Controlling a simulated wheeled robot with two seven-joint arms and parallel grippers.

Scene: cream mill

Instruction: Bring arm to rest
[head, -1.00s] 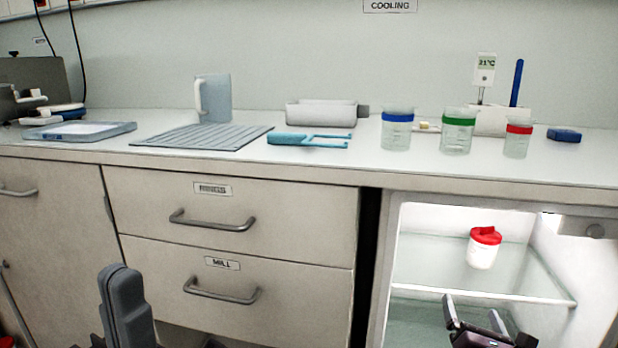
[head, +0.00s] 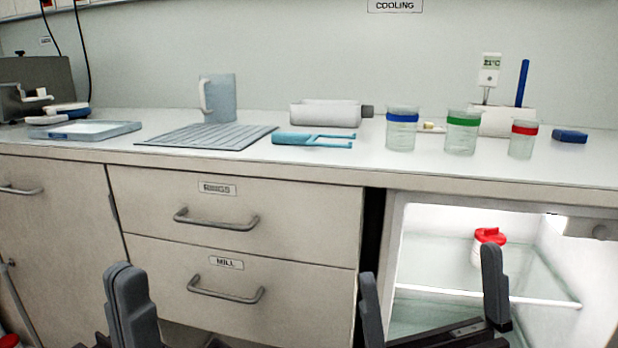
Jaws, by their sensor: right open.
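My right gripper (head: 432,296) is at the lower right, in front of the open lit fridge. Its two dark fingers point up, spread wide apart, with nothing between them. My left gripper (head: 130,300) is at the lower left, in front of the drawers. Its dark fingers point up and overlap in this view, so its opening is unclear. I see nothing held in it. Its lower part is cut off by the bottom edge.
A red-lidded jar (head: 489,245) stands on the fridge shelf (head: 545,293), partly behind a right finger. Both drawers, RINGS (head: 217,189) and MILL (head: 226,263), are shut. The counter (head: 330,165) above carries several beakers, a jug (head: 219,100) and a mat (head: 205,137).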

